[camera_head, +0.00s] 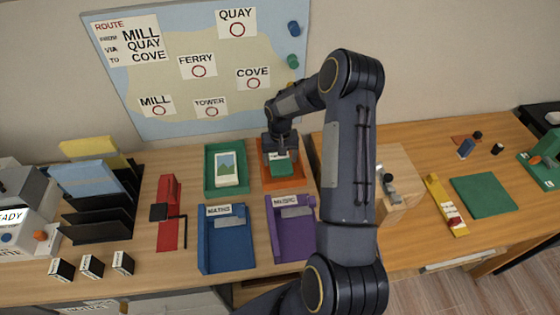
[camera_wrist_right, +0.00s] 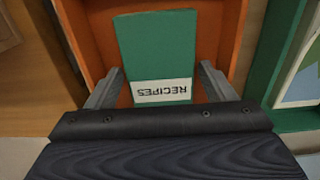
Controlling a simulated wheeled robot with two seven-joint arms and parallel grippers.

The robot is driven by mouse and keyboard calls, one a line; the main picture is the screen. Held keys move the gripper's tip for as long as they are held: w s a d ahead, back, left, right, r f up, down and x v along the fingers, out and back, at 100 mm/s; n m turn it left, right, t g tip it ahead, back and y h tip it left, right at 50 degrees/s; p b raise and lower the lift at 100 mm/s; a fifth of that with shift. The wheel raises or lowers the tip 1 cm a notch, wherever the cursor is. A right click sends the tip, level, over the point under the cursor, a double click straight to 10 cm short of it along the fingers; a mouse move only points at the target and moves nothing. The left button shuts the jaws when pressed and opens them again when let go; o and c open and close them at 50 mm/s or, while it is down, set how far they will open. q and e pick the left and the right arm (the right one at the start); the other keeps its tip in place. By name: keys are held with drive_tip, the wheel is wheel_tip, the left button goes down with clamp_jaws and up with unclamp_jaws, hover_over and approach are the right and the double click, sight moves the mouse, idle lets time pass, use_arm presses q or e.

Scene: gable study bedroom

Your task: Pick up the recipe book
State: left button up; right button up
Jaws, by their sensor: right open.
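The recipe book is a green book (camera_wrist_right: 157,50) with a white label reading RECIPES. It lies in an orange tray (camera_wrist_right: 218,20) in the right wrist view. In the head view the book (camera_head: 282,168) shows only partly, under my gripper, in the orange tray (camera_head: 285,186) at the back of the desk. My right gripper (camera_head: 278,158) is over the tray. In the wrist view my right gripper (camera_wrist_right: 160,88) is open, with one finger on each side of the label end of the book. A gap shows beside each finger. My left gripper is not in view.
A green tray (camera_head: 211,188) with a picture card stands left of the orange tray. A blue MATHS tray (camera_head: 212,256) and a purple MUSIC tray (camera_head: 283,238) stand in front. A wooden block (camera_head: 392,205) is to the right, partly behind my arm. A map board (camera_head: 200,60) hangs behind.

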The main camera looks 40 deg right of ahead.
drive_tip(key=shift+c, duration=0.3)
drive_tip(key=c, duration=0.7)
drive_tip(key=shift+r, duration=0.1)
